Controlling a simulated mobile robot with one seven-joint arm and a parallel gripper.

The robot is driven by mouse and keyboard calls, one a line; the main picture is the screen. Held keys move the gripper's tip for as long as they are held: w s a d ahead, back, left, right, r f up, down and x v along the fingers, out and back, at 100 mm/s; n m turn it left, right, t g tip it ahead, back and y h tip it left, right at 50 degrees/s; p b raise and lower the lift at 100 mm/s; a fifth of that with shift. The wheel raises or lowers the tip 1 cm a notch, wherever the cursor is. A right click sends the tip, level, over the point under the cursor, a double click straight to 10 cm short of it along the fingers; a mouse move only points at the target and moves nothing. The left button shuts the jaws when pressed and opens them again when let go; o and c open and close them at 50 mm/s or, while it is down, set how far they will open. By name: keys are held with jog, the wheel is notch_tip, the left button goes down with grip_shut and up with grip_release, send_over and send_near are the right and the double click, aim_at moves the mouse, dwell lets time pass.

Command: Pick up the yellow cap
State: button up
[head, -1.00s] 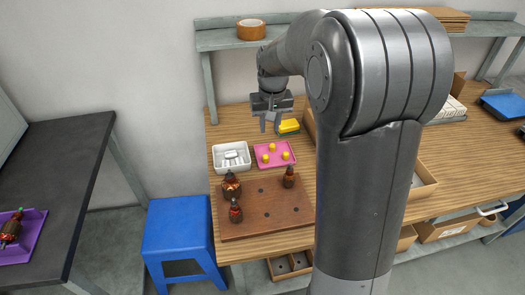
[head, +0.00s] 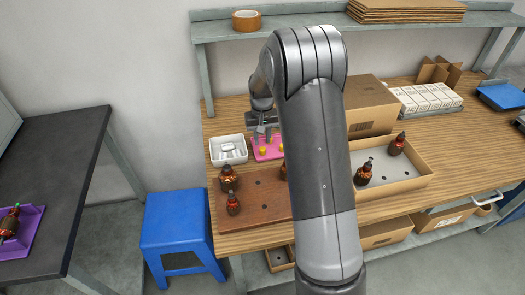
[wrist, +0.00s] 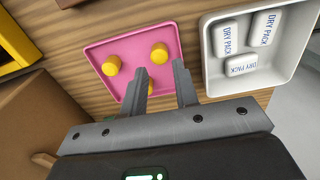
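Three small yellow caps stand on the pink tray (wrist: 95,48), which also shows in the head view (head: 262,158). In the wrist view one cap (wrist: 159,53) is at the upper right of the group, one cap (wrist: 111,65) is to its left, and a third is partly hidden behind my left finger. In the head view a yellow cap (head: 263,151) shows just below my fingers. My gripper (wrist: 161,80) is open and empty. Its fingers point down over the tray; I cannot tell whether they touch anything.
A white tray (head: 242,152) of dry packs stands left of the pink tray. A brown board (head: 262,205) with bottle-like brown parts lies in front. Cardboard boxes (head: 370,95) stand to the right, and a shelf (head: 300,28) runs behind.

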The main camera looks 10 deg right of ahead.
aim_at(263, 148)
notch_tip(263, 148, down, 5)
jog(key=shift+w, duration=0.1)
grip_shut()
dwell(0.3)
